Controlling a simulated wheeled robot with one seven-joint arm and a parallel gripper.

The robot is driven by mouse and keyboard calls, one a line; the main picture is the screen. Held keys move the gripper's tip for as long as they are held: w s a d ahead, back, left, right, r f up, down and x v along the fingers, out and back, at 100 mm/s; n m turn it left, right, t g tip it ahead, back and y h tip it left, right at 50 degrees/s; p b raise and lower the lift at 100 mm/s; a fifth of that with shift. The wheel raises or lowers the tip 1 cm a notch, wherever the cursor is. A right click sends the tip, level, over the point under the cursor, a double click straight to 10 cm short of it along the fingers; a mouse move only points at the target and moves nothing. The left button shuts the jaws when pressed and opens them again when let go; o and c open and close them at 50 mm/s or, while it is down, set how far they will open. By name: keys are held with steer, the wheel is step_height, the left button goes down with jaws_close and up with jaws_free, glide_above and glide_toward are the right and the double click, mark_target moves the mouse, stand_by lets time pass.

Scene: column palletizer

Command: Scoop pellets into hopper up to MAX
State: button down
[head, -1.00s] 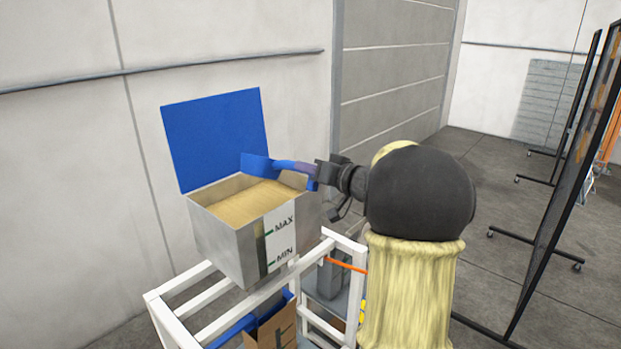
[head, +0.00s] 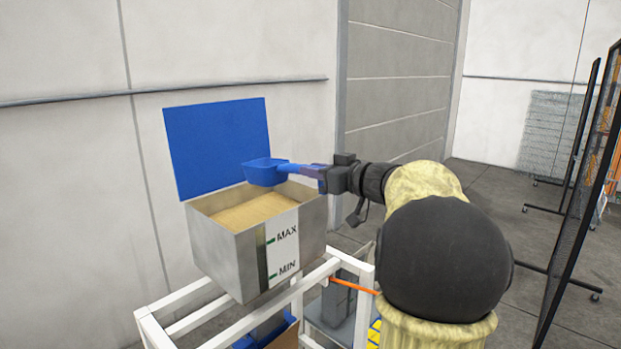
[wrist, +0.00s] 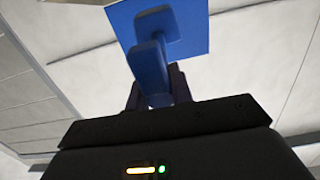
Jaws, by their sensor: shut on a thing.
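My gripper (head: 324,176) is shut on the handle of a blue scoop (head: 265,173). The scoop hangs above the back part of the hopper, its bowl roughly level; I cannot see whether it holds pellets. In the wrist view, the scoop (wrist: 150,55) points away between my fingers (wrist: 156,92). The grey metal hopper (head: 225,255) is open, its blue lid (head: 215,135) upright at the back. Tan pellets (head: 250,210) lie inside below the rim. The front carries a MAX mark (head: 287,233) and a MIN mark (head: 288,269); the level against them is unclear.
A white frame (head: 230,335) stands under and around the hopper, with a blue item and cardboard low inside it. An orange bar (head: 352,286) sits right of the hopper. Dark mesh panels (head: 580,190) stand at the right. The wall is close behind the lid.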

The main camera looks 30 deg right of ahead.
steer(key=v, duration=0.8)
steer(key=shift+s+t, duration=0.4)
steer(key=shift+w, duration=0.1)
